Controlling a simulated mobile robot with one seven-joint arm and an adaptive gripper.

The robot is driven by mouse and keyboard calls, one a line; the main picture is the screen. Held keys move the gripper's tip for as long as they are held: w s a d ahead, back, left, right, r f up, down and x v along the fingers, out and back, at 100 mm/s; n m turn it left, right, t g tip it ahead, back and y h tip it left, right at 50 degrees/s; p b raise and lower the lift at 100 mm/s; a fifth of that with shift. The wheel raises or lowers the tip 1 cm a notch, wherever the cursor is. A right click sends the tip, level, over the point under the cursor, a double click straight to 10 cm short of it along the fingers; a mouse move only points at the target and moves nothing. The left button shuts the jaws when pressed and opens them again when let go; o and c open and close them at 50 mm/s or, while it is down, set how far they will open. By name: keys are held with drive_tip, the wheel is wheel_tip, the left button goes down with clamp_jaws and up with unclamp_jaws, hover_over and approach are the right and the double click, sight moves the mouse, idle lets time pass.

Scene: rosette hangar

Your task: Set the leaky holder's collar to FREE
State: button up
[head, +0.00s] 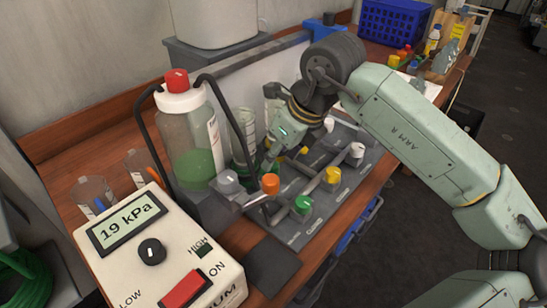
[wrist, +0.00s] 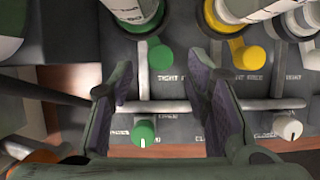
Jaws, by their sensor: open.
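My gripper (head: 268,160) is over the valve panel, its fingers pointing down among the holders. The holders above both collars are cut off at the top edge. I cannot tell which holder leaks.
A green valve knob (wrist: 143,132) and a white one (wrist: 288,125) lie nearer. Orange (head: 270,184) and yellow (head: 332,175) knobs also stand on the panel. A pump box (head: 160,250) reads 19 kPa, beside a bottle (head: 193,140) with green liquid. Black tubes arch nearby.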

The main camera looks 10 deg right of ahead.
drive_tip(key=shift+p+x, duration=0.35)
drive_tip(key=shift+x, duration=1.7)
drive_tip(key=shift+c, duration=0.4)
clamp_jaws()
drive_tip(key=shift+a, duration=0.1)
